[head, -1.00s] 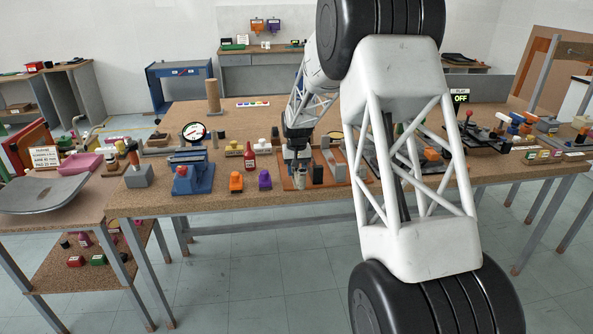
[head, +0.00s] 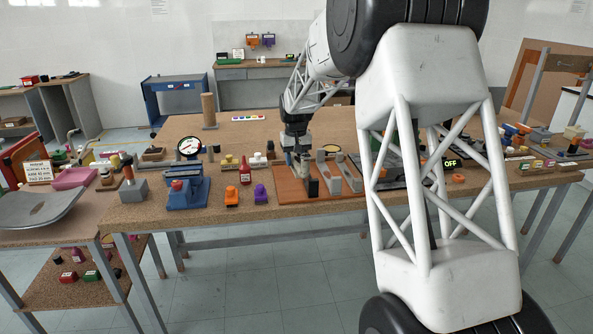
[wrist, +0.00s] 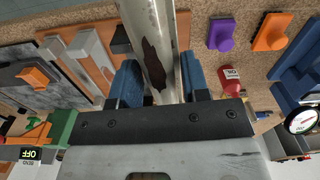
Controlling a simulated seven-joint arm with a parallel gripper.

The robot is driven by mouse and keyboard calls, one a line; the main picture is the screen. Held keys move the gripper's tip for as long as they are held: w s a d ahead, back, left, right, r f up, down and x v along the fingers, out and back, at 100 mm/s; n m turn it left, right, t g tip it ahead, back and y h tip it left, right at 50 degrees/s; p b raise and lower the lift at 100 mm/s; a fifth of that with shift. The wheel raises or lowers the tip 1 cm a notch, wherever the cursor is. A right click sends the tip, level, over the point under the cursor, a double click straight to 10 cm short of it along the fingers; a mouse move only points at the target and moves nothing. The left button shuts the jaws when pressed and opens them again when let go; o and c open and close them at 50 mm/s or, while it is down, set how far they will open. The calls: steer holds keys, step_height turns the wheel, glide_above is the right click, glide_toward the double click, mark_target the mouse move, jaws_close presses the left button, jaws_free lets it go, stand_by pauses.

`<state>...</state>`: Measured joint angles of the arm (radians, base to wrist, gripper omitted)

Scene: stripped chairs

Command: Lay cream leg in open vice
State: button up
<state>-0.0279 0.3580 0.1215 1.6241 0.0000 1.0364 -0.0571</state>
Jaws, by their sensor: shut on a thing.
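My gripper (wrist: 160,88) is shut on the cream leg (wrist: 155,40), a long pale bar with dark brown worn patches. In the wrist view the leg runs between the blue finger pads and out of the top edge, so its far end is out of sight. A blue vice-like device (head: 187,192) with a red part stands left of my gripper. Whether its jaws are open is not clear.
The brown board (head: 268,185) carries grey upright blocks (head: 345,172). An orange piece (head: 231,196), a purple piece (head: 261,194) and a red bottle (head: 246,170) stand between it and the blue device. A round dial (head: 190,147) stands behind. The table's middle back is fairly clear.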

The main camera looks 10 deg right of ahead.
steer(key=w+a+r+n, duration=0.1)
steer(key=w+a+n, duration=0.4)
steer(key=a, duration=0.8)
steer(key=w+a+r+n, duration=0.1)
steer(key=w+a+n, duration=0.4)
steer(key=a, duration=0.8)
steer(key=w+a+r+n, duration=0.1)
steer(key=w+a+n, duration=0.3)
steer(key=a, duration=0.9)
steer(key=n, duration=0.3)
steer(key=shift+w+a+r, duration=0.25)
steer(key=shift+w+a, duration=0.15)
steer(key=shift+f, duration=0.1)
steer(key=shift+f, duration=3.75)
steer(key=shift+f, duration=0.6)
steer(key=o, duration=1.3)
steer(key=shift+c, duration=0.2)
steer(key=shift+f, duration=0.1)
